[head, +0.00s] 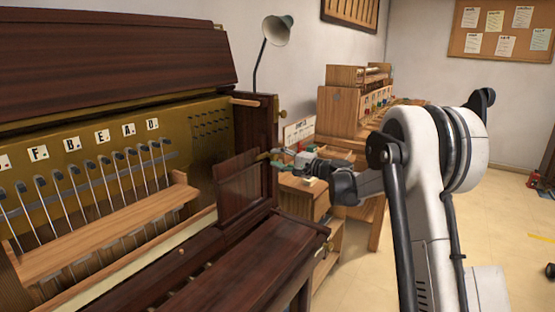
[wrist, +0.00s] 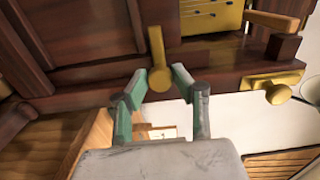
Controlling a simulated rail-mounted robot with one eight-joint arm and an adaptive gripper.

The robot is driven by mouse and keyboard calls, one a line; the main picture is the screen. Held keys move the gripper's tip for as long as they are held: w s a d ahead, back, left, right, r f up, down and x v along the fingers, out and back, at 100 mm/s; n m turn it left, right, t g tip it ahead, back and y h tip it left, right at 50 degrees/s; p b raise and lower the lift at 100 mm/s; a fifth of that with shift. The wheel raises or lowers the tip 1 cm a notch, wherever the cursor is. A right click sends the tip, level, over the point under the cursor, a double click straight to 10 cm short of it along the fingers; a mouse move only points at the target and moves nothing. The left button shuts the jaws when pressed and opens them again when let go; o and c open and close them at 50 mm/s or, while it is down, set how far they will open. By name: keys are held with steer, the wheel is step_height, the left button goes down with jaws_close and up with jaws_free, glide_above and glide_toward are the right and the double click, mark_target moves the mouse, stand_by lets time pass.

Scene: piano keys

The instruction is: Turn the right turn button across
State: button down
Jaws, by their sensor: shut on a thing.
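The turn button is a brass bar with a rounded end (wrist: 157,58). In the wrist view it stands roughly upright in the picture, its upper part over the edge of the dark wood. My gripper (wrist: 158,82), with green and grey fingers, has one finger on each side of its rounded end and is shut on it. In the head view my gripper (head: 277,157) is at the right end of the piano, by a small dark wooden panel (head: 240,185). The turn button shows there only as a tiny brass piece (head: 264,156), partly hidden by the fingers.
A brass knob on a plate (wrist: 278,93) is right of my gripper in the wrist view. The piano's key letters and hammers (head: 110,170) fill the left of the head view. A wooden cabinet (head: 345,105) stands behind my gripper. Open floor (head: 510,200) lies at right.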

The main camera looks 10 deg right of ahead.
steer(key=c, duration=1.4)
jaws_free()
steer(key=shift+c, duration=0.2)
steer(key=shift+d, duration=0.1)
steer(key=v, duration=1.2)
steer(key=s+a+r+n+g+h+p, duration=0.25)
steer(key=s+a, duration=0.35)
steer(key=s, duration=0.4)
steer(key=s+a+r+n+g+h+p, duration=0.1)
steer(key=s+a+r+n+g+h, duration=0.15)
steer(key=s+a, duration=0.55)
steer(key=s+d+f+n+h+p, duration=0.1)
steer(key=s+h, duration=0.1)
steer(key=s, duration=0.7)
steer(key=s+d+f+n+h+p, duration=0.1)
steer(key=s+d+f+h, duration=0.1)
steer(key=s, duration=0.8)
steer(key=s+d+f+n+g+h, duration=0.1)
steer(key=s+d+n+h, duration=0.1)
steer(key=s, duration=0.7)
steer(key=shift+s+f+h+p, duration=0.15)
steer(key=shift+s+h+p, duration=0.1)
steer(key=shift+h+p, duration=0.25)
